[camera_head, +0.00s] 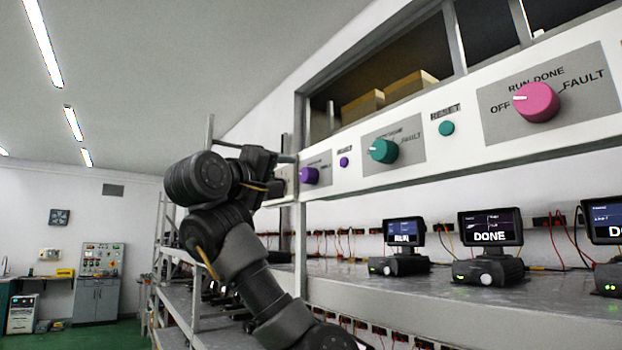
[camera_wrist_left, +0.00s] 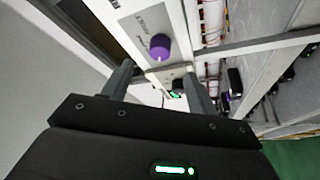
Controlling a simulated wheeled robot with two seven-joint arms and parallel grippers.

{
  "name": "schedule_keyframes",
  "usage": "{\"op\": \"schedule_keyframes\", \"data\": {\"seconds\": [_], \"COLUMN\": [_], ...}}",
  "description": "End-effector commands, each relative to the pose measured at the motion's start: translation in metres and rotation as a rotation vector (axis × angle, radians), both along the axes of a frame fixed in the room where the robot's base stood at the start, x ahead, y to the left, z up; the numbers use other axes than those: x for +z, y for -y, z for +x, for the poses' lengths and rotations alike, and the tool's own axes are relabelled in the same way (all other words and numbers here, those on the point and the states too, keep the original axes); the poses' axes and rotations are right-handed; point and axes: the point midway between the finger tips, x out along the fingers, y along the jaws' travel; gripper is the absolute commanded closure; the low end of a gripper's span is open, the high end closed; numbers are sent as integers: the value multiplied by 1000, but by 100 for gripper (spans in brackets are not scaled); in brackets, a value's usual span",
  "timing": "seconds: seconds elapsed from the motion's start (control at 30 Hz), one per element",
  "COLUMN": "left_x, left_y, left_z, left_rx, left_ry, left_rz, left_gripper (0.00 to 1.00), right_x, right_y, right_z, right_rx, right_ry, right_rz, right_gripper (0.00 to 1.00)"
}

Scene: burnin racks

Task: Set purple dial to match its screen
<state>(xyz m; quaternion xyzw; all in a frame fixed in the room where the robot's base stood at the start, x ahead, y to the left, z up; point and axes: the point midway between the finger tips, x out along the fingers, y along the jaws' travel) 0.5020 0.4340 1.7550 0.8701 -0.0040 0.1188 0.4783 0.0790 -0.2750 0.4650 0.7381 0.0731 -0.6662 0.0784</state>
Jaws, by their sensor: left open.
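The purple dial (camera_head: 309,175) is on the white panel at the far end of the row, partly behind my left gripper in the head view. It also shows in the left wrist view (camera_wrist_left: 160,47), ahead of the fingers. Its pointer and most of its labels are too small to read. My left gripper (camera_head: 284,160) is open beside the dial; in the left wrist view its two fingers (camera_wrist_left: 160,88) are apart with nothing between them. One screen (camera_head: 403,232) reads RUN and another (camera_head: 490,227) reads DONE. I cannot tell which screen belongs to the purple dial. My right gripper is out of view.
A teal dial (camera_head: 383,151) and a pink dial (camera_head: 537,102) share the panel, with a small purple button (camera_head: 344,161) and a teal reset button (camera_head: 447,128). The shelf (camera_head: 440,310) below holds the screens and wires. Open floor (camera_head: 120,335) lies left.

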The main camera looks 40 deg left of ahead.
Motion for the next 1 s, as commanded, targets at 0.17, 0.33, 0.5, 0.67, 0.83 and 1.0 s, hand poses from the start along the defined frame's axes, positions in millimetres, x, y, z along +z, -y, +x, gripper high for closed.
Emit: {"op": "schedule_keyframes", "data": {"seconds": [0.17,0.33,0.5,0.67,0.83,1.0], "left_x": [9,17,22,24,23,22], "left_y": [-6,-9,-11,-13,-13,-13], "left_z": [16,48,78,95,102,103], "left_rx": [8,7,5,6,3,3], "left_ry": [-3,-6,-6,-3,-2,-1], "left_rz": [0,-1,1,2,0,-1], "left_gripper": [41,41,41,41,41,41], "right_x": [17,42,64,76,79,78], "right_y": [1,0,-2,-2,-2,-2], "right_z": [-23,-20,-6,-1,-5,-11], "right_rx": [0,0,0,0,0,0], "right_ry": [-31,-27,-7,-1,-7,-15], "right_rz": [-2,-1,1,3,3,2], "right_gripper": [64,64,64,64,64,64]}}
